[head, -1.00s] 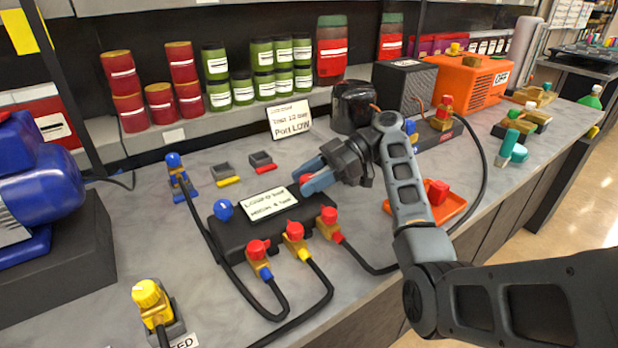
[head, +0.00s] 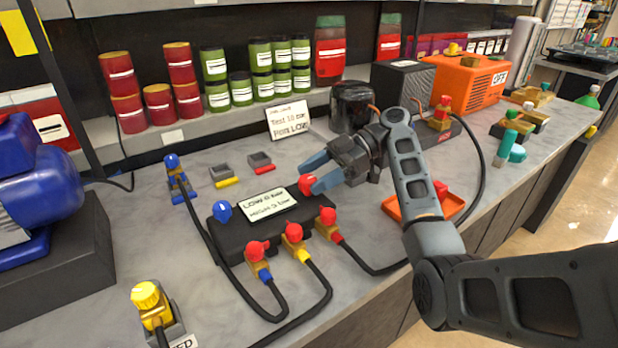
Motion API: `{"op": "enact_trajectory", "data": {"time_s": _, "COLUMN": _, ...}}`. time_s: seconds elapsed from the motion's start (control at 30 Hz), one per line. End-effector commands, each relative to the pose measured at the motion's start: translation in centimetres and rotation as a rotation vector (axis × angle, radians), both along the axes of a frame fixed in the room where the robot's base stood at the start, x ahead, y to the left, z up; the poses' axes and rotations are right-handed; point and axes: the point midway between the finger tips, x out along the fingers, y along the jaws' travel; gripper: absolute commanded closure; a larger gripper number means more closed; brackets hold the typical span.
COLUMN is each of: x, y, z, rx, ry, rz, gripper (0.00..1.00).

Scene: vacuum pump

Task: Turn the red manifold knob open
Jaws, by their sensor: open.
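The black manifold (head: 240,236) lies on the grey bench with a blue knob (head: 222,210) at its left end and the red manifold knob (head: 307,184) at its right end. My gripper (head: 309,172) is open, its two blue fingers pointing left at the red knob. The lower fingertip overlaps the knob's right side in the picture; the upper one is above and behind it. I cannot tell whether either finger touches it. The far side of the knob is hidden. A display (head: 270,204) on the manifold has small, hard-to-read text with "LOW".
Red-topped valves (head: 294,232) with black hoses line the manifold's front. A sign (head: 289,119) reading "Port LOW" stands behind. A yellow-knobbed valve (head: 146,295) stands front left.

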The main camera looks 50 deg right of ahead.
Motion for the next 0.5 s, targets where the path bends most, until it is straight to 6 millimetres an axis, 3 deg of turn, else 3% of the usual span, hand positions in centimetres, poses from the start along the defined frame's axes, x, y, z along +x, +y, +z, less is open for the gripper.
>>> {"op": "enact_trajectory", "data": {"time_s": 0.2, "x": -1.3, "y": -2.5, "z": 1.1, "rx": -0.002, "ry": 0.0, "rz": -0.004, "gripper": 0.33}}
{"op": "enact_trajectory", "data": {"time_s": 0.5, "x": -2.3, "y": -4.4, "z": 2.0, "rx": -0.001, "ry": 0.0, "rz": -0.001, "gripper": 0.33}}
